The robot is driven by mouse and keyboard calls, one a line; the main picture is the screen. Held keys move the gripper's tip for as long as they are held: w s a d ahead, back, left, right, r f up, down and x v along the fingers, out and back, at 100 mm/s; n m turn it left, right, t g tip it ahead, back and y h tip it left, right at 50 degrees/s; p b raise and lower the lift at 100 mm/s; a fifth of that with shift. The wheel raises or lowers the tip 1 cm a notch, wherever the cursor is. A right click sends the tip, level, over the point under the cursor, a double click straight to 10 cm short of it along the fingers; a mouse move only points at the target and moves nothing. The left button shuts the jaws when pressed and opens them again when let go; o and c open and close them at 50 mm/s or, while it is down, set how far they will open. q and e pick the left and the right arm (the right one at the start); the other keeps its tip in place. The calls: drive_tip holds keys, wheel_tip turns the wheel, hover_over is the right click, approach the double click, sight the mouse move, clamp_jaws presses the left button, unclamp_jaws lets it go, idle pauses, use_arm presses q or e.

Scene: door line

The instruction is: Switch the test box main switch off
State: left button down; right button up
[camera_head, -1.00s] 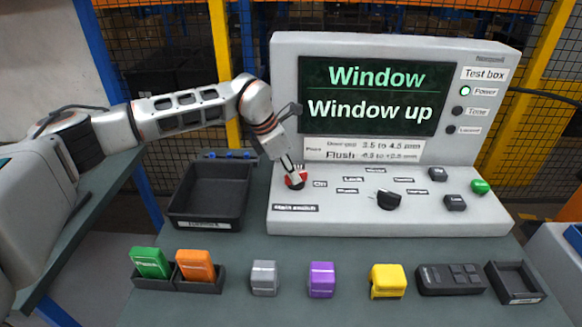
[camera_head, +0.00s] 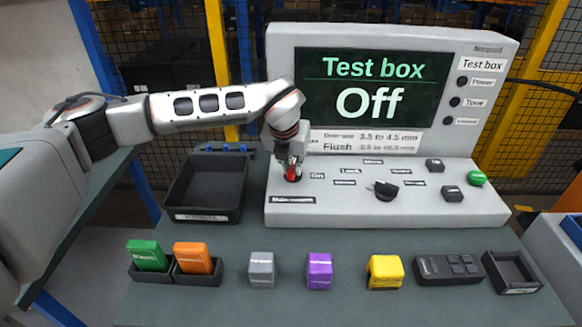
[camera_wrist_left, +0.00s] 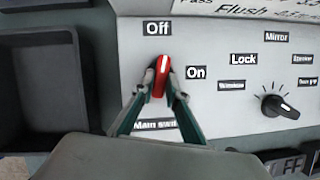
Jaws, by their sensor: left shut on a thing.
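The test box (camera_head: 480,205) stands at the back of the table. Its screen (camera_head: 372,84) reads "Test box Off", and the lamps beside it are dark. The red main switch (camera_wrist_left: 161,76) is at the left of the panel; in the left wrist view its white mark points up towards the "Off" label (camera_wrist_left: 157,28), with the "On" label (camera_wrist_left: 196,73) to its right. My left gripper (camera_head: 291,172) is shut on the main switch, one finger on each side of it. My right gripper is not in view.
A black selector knob (camera_head: 385,191) sits mid-panel. An empty black tray (camera_head: 207,217) stands left of the box. Green (camera_head: 147,255), orange (camera_head: 193,258), grey (camera_head: 262,269), purple (camera_head: 319,270) and yellow (camera_head: 385,271) blocks line the front, with a black remote (camera_head: 448,268) and a small tray (camera_head: 512,271).

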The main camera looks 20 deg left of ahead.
use_arm(q)
drive_tip(key=shift+d+n+y, duration=0.15)
drive_tip(key=shift+n+y, duration=0.35)
drive_tip(key=shift+n, duration=0.7)
drive_tip(key=c, duration=2)
unclamp_jaws()
drive_tip(key=v, duration=1.2)
drive_tip(key=shift+w, duration=0.1)
